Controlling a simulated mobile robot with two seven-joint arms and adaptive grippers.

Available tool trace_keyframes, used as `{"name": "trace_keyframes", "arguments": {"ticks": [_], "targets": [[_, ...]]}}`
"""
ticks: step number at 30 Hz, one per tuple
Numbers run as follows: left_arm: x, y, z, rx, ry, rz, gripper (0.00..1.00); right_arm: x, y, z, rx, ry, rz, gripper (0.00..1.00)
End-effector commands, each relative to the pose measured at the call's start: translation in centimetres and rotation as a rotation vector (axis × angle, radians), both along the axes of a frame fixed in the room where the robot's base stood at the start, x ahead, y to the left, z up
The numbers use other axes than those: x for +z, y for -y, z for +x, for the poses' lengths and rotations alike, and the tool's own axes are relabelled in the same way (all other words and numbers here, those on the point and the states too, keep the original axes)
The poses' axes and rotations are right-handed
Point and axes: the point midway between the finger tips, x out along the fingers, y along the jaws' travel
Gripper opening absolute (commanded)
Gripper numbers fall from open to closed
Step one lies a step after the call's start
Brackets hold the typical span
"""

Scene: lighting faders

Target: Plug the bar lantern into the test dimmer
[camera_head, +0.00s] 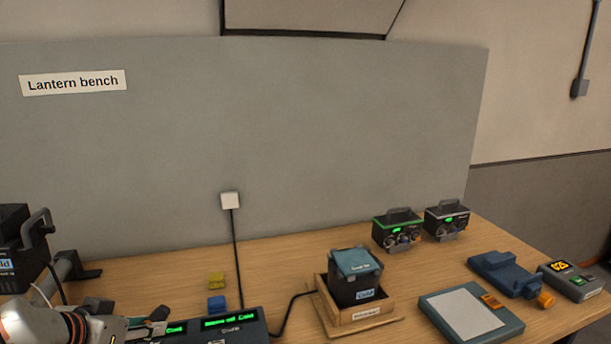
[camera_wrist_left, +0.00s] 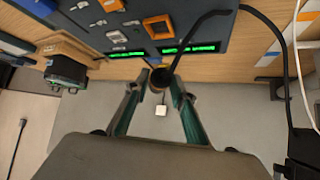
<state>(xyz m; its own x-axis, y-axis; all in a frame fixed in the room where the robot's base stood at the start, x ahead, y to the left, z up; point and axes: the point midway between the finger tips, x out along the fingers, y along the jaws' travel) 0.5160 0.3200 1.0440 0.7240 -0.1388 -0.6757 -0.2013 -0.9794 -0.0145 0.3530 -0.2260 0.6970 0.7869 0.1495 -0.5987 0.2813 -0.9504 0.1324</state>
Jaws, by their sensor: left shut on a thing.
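My left gripper (camera_head: 150,326) comes in at the lower left, beside the dark dimmer panel (camera_head: 236,326) with green displays. In the left wrist view its two fingers (camera_wrist_left: 160,84) are closed on a dark plug (camera_wrist_left: 161,76) with a black cable. The plug is held at the dimmer's edge, close to the green displays; whether it touches is unclear. The dimmer (camera_wrist_left: 205,28) shows an orange-framed socket (camera_wrist_left: 158,27). A black lantern (camera_head: 18,245) with a handle stands at the far left. My right gripper is out of view.
Yellow (camera_head: 216,280) and blue (camera_head: 217,303) blocks sit behind the dimmer. A black cable (camera_head: 237,255) drops from a white wall plate (camera_head: 230,200). Two small boxes (camera_head: 397,232) stand at the back, with a blue tray (camera_head: 470,315) and a meter (camera_head: 570,280) at right.

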Motion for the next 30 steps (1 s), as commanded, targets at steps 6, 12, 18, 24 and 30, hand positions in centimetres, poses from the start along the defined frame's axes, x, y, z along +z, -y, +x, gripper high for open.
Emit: {"name": "trace_keyframes", "arguments": {"ticks": [6, 12, 18, 24, 30], "targets": [[0.4, 3.4, -0.6, 0.087, -0.001, 0.005, 0.00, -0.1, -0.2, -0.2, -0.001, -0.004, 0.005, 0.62], [0.7, 5.4, -0.9, 0.142, 0.001, 0.004, 0.00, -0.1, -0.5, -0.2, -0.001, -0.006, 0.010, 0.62], [0.9, 6.7, -1.2, 0.178, 0.001, 0.004, 0.00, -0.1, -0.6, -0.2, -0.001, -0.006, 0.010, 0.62], [1.5, 6.7, -1.0, 0.219, 0.005, 0.000, 0.00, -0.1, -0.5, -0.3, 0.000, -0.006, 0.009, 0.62], [2.5, 4.3, -0.3, 0.257, 0.004, -0.001, 0.00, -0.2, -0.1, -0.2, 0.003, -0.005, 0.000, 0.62]]}}
